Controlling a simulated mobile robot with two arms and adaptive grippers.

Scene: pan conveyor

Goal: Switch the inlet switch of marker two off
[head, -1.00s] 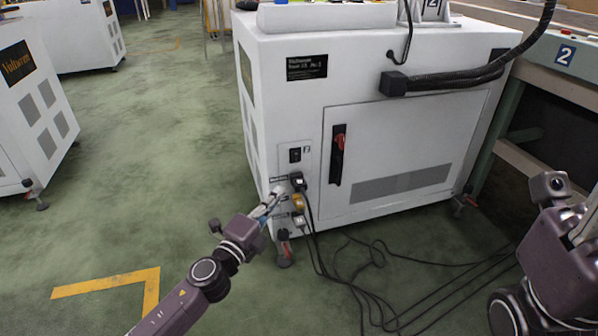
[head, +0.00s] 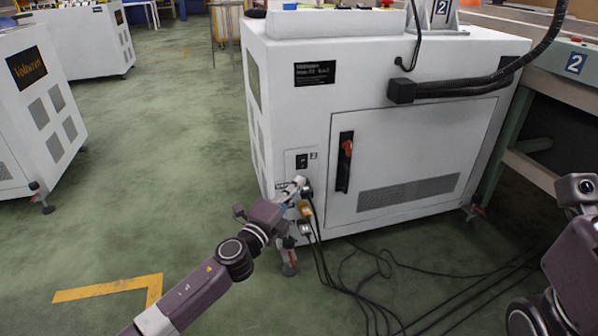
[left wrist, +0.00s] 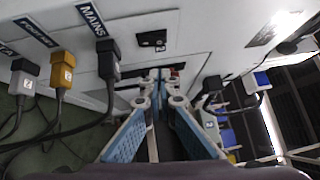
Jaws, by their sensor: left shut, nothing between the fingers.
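The white machine cabinet with a blue number 2 plate (head: 441,10) has a small panel on its front. On it is the black inlet switch (head: 302,161) with a small 2 label beside it. The switch also shows in the left wrist view (left wrist: 152,39), above the fingertips. My left gripper (head: 298,183) is just below the switch, beside the plugs, and apart from the switch. In the left wrist view the blue-padded left gripper (left wrist: 160,78) is shut and empty. The switch's position is too small to read. My right arm shows at the right edge; its gripper is out of view.
Below the switch are a black plug marked MAINS (left wrist: 108,60), a yellow plug (left wrist: 62,69) and a grey plug (left wrist: 24,76), with cables trailing to the floor. Open floor lies to the left.

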